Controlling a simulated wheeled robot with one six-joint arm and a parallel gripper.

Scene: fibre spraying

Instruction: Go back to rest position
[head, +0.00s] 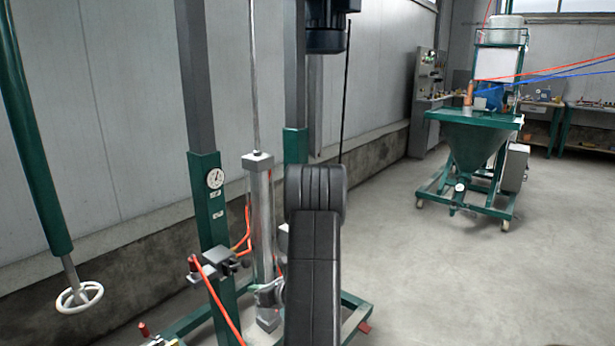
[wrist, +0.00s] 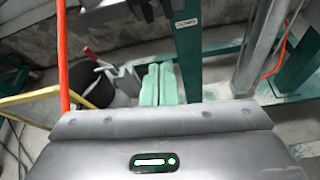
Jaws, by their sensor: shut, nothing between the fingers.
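My gripper (wrist: 158,84) shows in the wrist view as two pale green fingers side by side, shut and empty, beyond the grey housing of my wrist. Green metalwork and the floor lie beyond them; I cannot tell the distance. In the head view, my dark arm stands upright in the middle, and it hides part of the green-framed machine (head: 210,217) behind it.
A red hose (wrist: 63,55) runs close along the left of my wrist. The machine has a steel cylinder (head: 262,240) and orange hoses. A white handwheel (head: 79,297) hangs at left. A green hopper (head: 478,137) stands back right. The floor (head: 450,280) at right is clear.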

